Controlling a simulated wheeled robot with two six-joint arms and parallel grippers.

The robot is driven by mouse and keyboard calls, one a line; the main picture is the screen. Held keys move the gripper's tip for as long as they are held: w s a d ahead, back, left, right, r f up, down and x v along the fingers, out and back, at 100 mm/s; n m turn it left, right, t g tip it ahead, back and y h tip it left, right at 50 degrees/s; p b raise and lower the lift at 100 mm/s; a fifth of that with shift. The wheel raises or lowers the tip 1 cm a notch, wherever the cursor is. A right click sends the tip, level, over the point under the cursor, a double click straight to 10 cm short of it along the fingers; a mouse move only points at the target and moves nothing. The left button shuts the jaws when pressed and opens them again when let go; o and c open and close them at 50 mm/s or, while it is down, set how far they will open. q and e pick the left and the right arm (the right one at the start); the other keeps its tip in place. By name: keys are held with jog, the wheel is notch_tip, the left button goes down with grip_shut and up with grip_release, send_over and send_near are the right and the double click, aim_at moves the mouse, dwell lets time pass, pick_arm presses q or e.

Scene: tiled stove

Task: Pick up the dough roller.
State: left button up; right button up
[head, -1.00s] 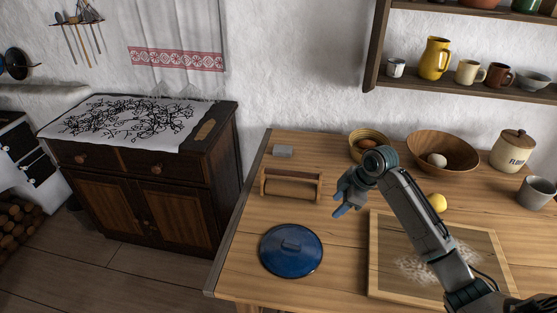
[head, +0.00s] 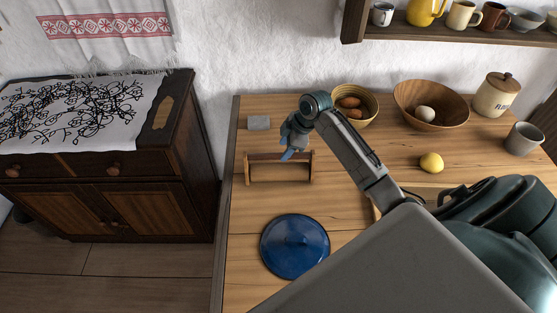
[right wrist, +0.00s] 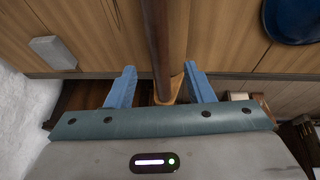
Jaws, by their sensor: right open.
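The dough roller (head: 268,157) is a brown wooden bar between two lighter end pieces on the wooden table, near its left side. In the right wrist view its dark bar (right wrist: 164,35) runs down the middle from the top edge. A lighter end piece (right wrist: 177,88) shows between the fingers. How far the fingers are above the roller is unclear. My left gripper is not in view.
A blue lid (head: 294,247) lies on the table (head: 250,215) in front of the roller. A small grey block (head: 259,122) lies behind it. Bowls (head: 428,107), a lemon (head: 431,163) and a flour jar (head: 497,95) are farther right. My arm hides the board at lower right.

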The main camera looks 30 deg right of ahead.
aim_at(281, 154)
jog(key=shift+w+a+f, duration=0.1)
jog(key=shift+w+f, duration=0.05)
jog(key=shift+f, duration=0.15)
jog(key=p+x, duration=0.2)
jog(key=x, duration=0.2)
jog(key=shift+f, duration=0.2)
jog(key=shift+a+f+p, duration=0.1)
jog(key=shift+f+p, duration=0.15)
jog(key=shift+p, duration=0.05)
jog(key=c, duration=0.9)
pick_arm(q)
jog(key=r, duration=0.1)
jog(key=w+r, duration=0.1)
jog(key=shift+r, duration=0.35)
pick_arm(e)
jog(key=shift+w, duration=0.1)
grip_shut()
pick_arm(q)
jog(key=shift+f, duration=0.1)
pick_arm(e)
jog(key=shift+r, duration=0.1)
